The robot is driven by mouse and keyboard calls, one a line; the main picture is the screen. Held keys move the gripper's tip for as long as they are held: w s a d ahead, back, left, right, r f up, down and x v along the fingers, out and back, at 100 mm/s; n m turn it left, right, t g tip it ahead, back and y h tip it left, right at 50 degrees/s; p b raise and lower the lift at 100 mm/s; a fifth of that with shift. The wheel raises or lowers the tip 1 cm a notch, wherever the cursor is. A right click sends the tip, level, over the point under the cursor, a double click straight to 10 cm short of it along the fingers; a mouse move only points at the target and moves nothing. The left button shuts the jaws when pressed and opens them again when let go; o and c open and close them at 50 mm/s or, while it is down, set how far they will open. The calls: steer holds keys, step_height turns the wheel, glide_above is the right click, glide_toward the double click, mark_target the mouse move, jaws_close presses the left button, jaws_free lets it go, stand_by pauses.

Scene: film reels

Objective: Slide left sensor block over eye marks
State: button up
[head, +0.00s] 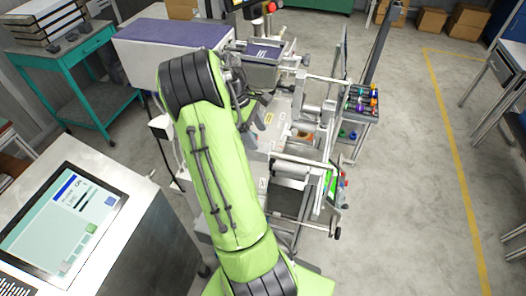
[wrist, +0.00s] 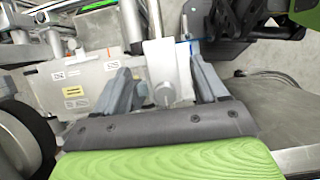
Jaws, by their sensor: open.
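In the wrist view my gripper (wrist: 160,68) is open, with one grey finger on each side of a pale block (wrist: 160,62). This block has a round knob on its near face and a thin rod above it. It looks like a sensor block, but I cannot tell whether it is the left one. Gaps show beside the block, and no clear contact is visible. The eye marks cannot be made out. In the head view my green arm reaches to the machine (head: 282,128) and hides most of the work spot.
The machine's metal plate (wrist: 70,82) with small labels lies left of the fingers. A dark roller (wrist: 22,140) is at lower left. In the head view a control screen (head: 62,222) stands at lower left and a rack of colored items (head: 362,100) at right.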

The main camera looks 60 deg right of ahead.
mark_target(290, 156)
steer(key=b+x, duration=0.1)
steer(key=x, duration=0.6)
steer(key=shift+c, duration=0.4)
jaws_close()
steer(key=s, duration=0.5)
steer(key=s+d, duration=0.1)
steer(key=s, duration=0.1)
steer(key=shift+s+d+r+p, duration=0.1)
steer(key=shift+s+p, duration=0.25)
steer(key=shift+s, duration=0.05)
steer(key=shift+o, duration=0.4)
jaws_free()
